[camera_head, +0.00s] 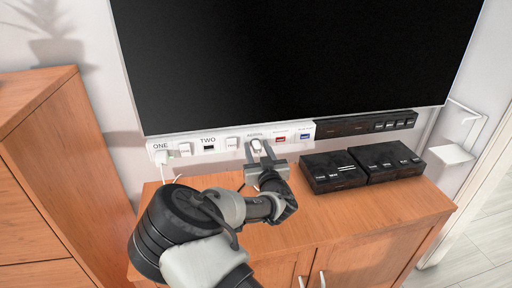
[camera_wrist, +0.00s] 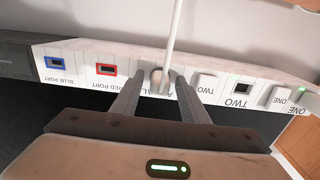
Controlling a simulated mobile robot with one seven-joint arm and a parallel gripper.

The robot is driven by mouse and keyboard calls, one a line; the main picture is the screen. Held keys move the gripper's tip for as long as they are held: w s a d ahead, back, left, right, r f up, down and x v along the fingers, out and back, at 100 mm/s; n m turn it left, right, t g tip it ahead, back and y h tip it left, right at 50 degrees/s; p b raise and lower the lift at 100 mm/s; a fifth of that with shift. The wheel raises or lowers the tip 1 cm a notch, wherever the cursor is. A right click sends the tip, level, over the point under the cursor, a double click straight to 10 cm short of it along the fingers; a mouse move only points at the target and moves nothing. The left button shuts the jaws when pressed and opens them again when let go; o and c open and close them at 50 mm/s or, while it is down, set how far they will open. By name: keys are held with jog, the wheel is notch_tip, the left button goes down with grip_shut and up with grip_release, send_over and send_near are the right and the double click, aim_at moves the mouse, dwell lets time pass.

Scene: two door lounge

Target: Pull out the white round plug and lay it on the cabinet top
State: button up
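The white round plug (camera_head: 256,145) sits in the strip's port labelled AERIAL, below the TV. It also shows in the wrist view (camera_wrist: 158,77), with a white cord running up from it in that picture. My gripper (camera_head: 260,153) is in front of the strip with its fingers on either side of the plug. In the wrist view my gripper (camera_wrist: 159,76) looks open, with a small gap between each fingertip and the plug. The wooden cabinet top (camera_head: 340,215) lies below the strip. The palm partly hides the lower strip and cabinet in the head view.
The white port strip (camera_head: 191,137) also holds a white plug at ONE (camera_head: 161,157), a red port (camera_head: 281,139) and a blue port (camera_head: 304,136). Two black boxes (camera_head: 333,171) (camera_head: 384,162) stand on the cabinet at right. The front of the top is clear.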

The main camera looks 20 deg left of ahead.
aim_at(258, 151)
grip_shut()
jog(key=shift+s, duration=0.1)
jog(key=shift+p+v, duration=0.5)
jog(key=shift+v, duration=2.4)
